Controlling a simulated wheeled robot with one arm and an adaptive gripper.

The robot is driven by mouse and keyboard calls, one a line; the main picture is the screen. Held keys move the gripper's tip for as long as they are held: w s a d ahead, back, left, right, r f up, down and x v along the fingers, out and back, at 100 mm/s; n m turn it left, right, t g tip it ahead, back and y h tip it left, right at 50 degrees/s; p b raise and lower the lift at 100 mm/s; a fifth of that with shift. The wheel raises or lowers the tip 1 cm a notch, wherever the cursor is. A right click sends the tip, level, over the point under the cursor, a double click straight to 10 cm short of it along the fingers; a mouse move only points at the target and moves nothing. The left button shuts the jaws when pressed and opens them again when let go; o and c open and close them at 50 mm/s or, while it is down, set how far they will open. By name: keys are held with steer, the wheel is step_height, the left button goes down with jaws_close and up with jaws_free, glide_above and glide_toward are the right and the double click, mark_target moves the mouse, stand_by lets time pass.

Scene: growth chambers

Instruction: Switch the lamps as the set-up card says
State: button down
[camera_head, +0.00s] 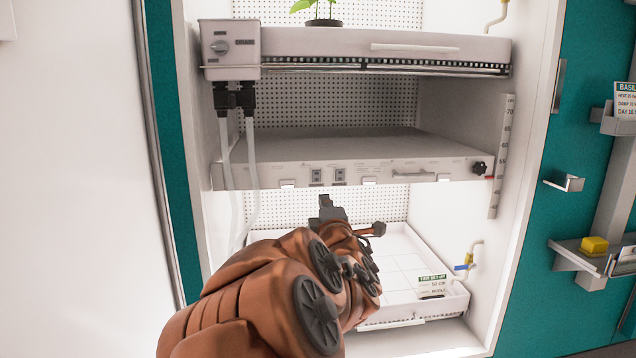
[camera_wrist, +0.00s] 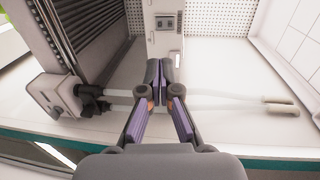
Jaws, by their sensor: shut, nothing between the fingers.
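The lamp shelf (camera_head: 400,172) spans the middle of the open chamber. Two small dark lamp switches sit on its front edge, a left one (camera_head: 316,176) and a right one (camera_head: 339,176); their positions are too small to read. The set-up card (camera_head: 433,285) has a green header and stands at the lower tray's front right. It reads "50 cm", with a smaller unclear line below. My gripper (camera_head: 326,203) is shut and empty, just below the switches in the head view. In the wrist view my gripper (camera_wrist: 160,66) points at the shelf front, where a switch (camera_wrist: 168,22) shows beyond the fingertips.
A black knob (camera_head: 479,168) is at the shelf's right end, beside a height scale (camera_head: 501,150). A grey control box (camera_head: 231,48) with hoses hangs upper left. The upper tray (camera_head: 350,42) bears a potted plant. The white lower tray (camera_head: 400,310) is below my arm.

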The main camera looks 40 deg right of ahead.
steer(key=p, duration=1.3)
glide_toward(316, 174)
steer(key=shift+w+d+r, duration=0.15)
steer(key=shift+w+r, duration=0.05)
steer(key=shift+w+p, duration=0.1)
steer(key=shift+p, duration=0.5)
steer(key=shift+x, duration=3.2)
steer(key=shift+d+f, duration=0.1)
steer(key=shift+f, duration=0.05)
